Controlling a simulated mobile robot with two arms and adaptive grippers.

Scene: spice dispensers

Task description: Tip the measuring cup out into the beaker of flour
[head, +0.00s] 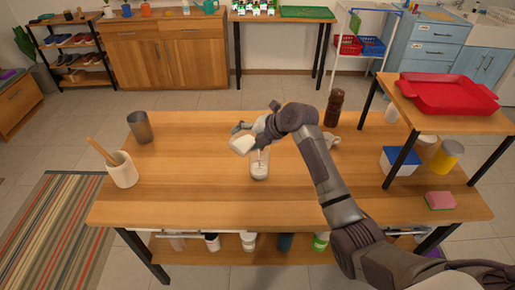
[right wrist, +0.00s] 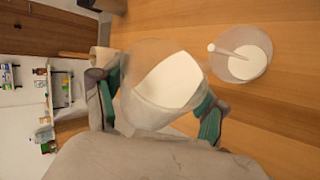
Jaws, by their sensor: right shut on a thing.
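My right gripper (head: 254,130) is shut on the measuring cup (head: 242,145), a clear cup with white content. In the right wrist view the cup (right wrist: 168,82) sits between the two green-padded fingers (right wrist: 155,105), and the white content shows inside it. In the head view the cup looks tilted. The beaker of flour (head: 260,168) stands upright on the table, just below and right of the cup in the picture. It also shows in the right wrist view (right wrist: 242,68), with white flour and a thin white stick inside. My left gripper is not in view.
The wooden table (head: 200,195) is bare around the beaker. A grey metal cup (head: 140,127) and a cream crock (head: 122,170) with a wooden utensil stand at left. A brown pepper mill (head: 334,108) stands behind right. A pink-green sponge (head: 440,201) lies right, near a raised shelf with a red tray (head: 447,93).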

